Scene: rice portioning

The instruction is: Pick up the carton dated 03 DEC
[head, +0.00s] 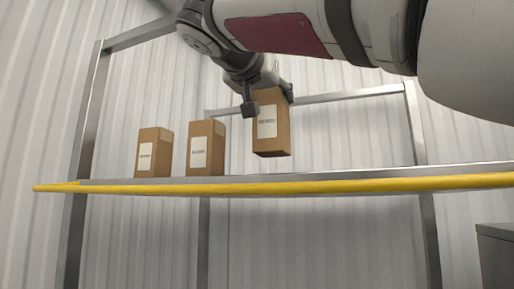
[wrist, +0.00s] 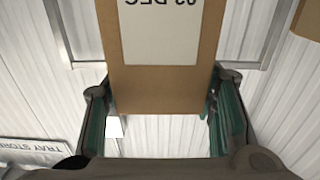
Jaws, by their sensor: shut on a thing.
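My gripper (head: 268,98) is shut on a brown carton (head: 271,140) with a white label and holds it a little above the shelf, slightly tilted. In the wrist view the same carton (wrist: 160,85) is between my two fingers (wrist: 160,112). Its label (wrist: 160,35) shows upside down, cut by the top edge of the picture, and reads 03 DEC. Two similar cartons stand on the shelf to the left, a middle one (head: 205,165) and a far left one (head: 146,170). Their label print is too small to read.
The shelf has a yellow front edge (head: 300,187) and metal posts (head: 88,130). Its right part is clear. A grey box (head: 496,255) is at lower right. In the wrist view part of another carton (wrist: 308,20) shows at upper right, and a sign (wrist: 40,151) at lower left.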

